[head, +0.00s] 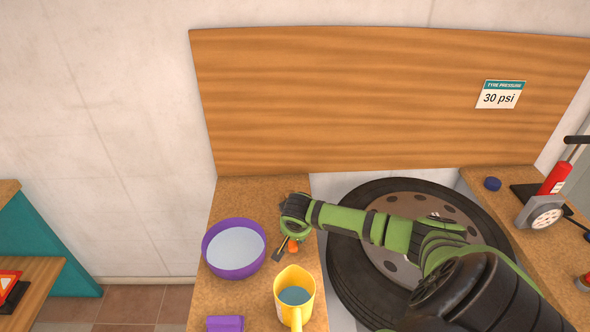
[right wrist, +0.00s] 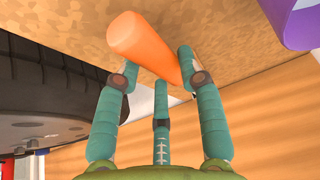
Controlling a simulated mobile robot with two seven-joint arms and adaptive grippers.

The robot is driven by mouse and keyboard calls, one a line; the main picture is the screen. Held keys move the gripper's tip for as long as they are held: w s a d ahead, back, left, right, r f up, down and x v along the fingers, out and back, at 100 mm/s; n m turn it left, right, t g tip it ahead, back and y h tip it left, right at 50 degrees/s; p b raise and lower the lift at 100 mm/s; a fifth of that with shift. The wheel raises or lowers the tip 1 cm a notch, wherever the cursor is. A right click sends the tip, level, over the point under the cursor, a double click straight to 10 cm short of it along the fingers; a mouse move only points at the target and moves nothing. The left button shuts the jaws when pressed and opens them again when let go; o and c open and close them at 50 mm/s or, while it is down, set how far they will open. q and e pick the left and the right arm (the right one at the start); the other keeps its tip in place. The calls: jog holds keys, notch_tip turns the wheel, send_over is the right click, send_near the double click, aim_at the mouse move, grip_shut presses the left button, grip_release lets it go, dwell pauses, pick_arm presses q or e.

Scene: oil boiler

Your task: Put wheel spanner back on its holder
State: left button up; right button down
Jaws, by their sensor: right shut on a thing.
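My right gripper (head: 291,240) reaches over the left worktop, beside the purple bowl. In the right wrist view my right gripper (right wrist: 158,75) is shut on an orange handle (right wrist: 143,43), which lies between its fingers close to the worktop. Part of the orange handle also shows in the head view (head: 292,246), with a small dark piece (head: 279,254) beside it. I cannot tell whether this is the wheel spanner; most of it is hidden by the gripper. No holder can be made out. My left gripper is not in view.
A purple bowl (head: 234,274) and a yellow jug (head: 306,284) of liquid stand near the gripper. A purple block (head: 225,323) lies in front. A tyre (head: 350,285) lies between the worktops. A red pump (head: 555,179) stands at right. A wooden panel (head: 350,90) rises behind.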

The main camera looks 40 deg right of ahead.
jog(key=shift+s+a+f, duration=0.1)
jog(key=shift+f, duration=0.05)
jog(key=c, duration=0.7)
grip_release()
jog(key=v, duration=1.2)
